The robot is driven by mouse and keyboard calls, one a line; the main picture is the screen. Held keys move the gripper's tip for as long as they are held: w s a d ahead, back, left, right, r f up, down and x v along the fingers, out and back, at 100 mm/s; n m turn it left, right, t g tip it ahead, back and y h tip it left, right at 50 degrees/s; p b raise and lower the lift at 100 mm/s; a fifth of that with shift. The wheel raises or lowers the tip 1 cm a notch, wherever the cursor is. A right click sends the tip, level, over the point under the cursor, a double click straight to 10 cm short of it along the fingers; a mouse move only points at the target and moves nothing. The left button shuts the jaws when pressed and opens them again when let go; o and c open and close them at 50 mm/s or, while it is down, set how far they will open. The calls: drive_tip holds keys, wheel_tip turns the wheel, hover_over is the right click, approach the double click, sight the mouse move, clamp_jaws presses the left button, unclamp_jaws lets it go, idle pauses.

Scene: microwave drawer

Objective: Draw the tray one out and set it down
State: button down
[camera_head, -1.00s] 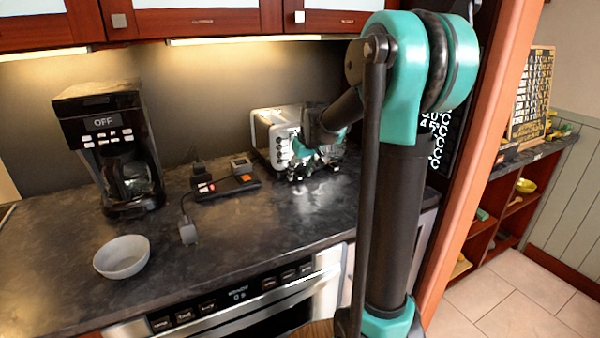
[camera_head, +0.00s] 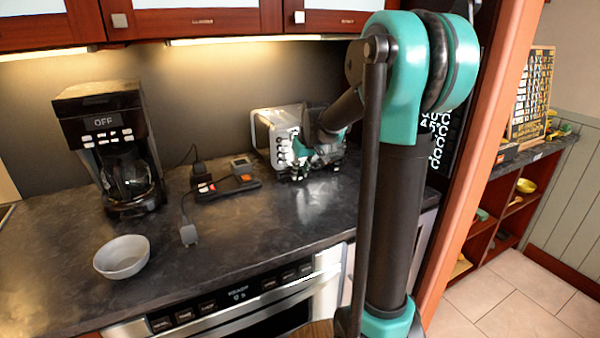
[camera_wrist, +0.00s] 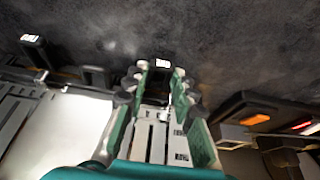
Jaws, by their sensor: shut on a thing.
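The silver toaster (camera_head: 272,128) stands at the back of the counter. My gripper (camera_head: 300,165) is low at its front in the head view, which hides most of that side. In the wrist view, my gripper (camera_wrist: 160,80) is shut on a small dark piece with a pale label (camera_wrist: 160,66), which I take to be the grip of tray one. The metal body of the toaster (camera_wrist: 70,130) shows beside the fingers. The rest of the tray is hidden, so I cannot tell how far it is out.
A black power strip (camera_head: 228,187) with a cable lies left of the toaster. A coffee maker (camera_head: 108,140) and a grey bowl (camera_head: 121,258) stand further left. The counter in front of the toaster (camera_head: 290,225) is clear.

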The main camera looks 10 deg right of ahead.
drive_tip(key=shift+s, duration=0.15)
approach(326, 208)
drive_tip(key=shift+w+x, duration=0.15)
drive_tip(key=shift+x, duration=1.15)
drive_tip(key=shift+w+x, duration=0.1)
drive_tip(key=shift+x, duration=1.2)
drive_tip(key=shift+r, duration=0.1)
idle(0.3)
drive_tip(key=shift+f, duration=0.45)
